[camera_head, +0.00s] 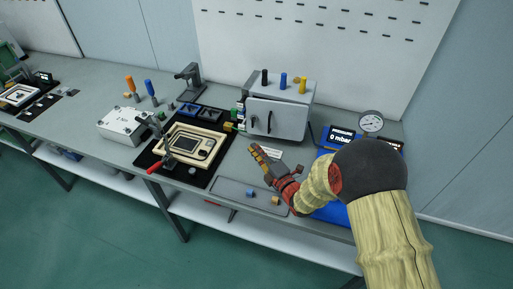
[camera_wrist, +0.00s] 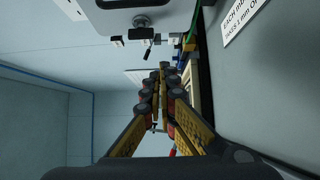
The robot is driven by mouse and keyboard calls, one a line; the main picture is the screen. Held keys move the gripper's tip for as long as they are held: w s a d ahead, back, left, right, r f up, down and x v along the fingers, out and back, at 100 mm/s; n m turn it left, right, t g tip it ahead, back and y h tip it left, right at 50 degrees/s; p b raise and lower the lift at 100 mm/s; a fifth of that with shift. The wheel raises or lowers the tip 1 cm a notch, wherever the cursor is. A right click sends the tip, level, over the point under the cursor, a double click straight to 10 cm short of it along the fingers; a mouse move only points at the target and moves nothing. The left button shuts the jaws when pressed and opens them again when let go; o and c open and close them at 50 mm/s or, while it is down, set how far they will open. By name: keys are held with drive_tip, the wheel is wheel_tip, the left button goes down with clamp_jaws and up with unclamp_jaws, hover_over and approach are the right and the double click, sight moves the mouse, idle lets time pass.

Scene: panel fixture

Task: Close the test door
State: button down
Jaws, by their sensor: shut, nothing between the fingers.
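The grey test box stands at the back of the bench. Its light grey door (camera_head: 276,119) faces the front, with dark upright handles on it. I cannot tell whether the door is fully shut or slightly ajar. My gripper (camera_head: 257,152) is in front of and below the door, low over the bench, with its fingers together and empty. In the wrist view my gripper (camera_wrist: 161,72) points past a pale grey panel with a black handle (camera_wrist: 128,3) and a round dark fitting (camera_wrist: 142,21). No contact with the door shows.
A black mat with a beige tray fixture (camera_head: 215,138) and a red-handled clamp lies left of the box. A shallow grey tray (camera_head: 235,190) lies in front. A pressure gauge (camera_head: 370,122) stands right, near my arm. A white label (camera_wrist: 240,20) lies on the bench.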

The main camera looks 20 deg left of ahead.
drive_tip(key=shift+w+a+b, duration=0.5)
drive_tip(key=shift+w+a, duration=0.45)
drive_tip(key=shift+w, duration=0.6)
drive_tip(key=shift+w+a+b, duration=0.45)
drive_tip(key=shift+w+a, duration=0.5)
drive_tip(key=shift+w, duration=0.55)
drive_tip(key=shift+w+a+b, duration=0.5)
drive_tip(key=shift+w+a, duration=0.45)
drive_tip(key=shift+w, duration=0.6)
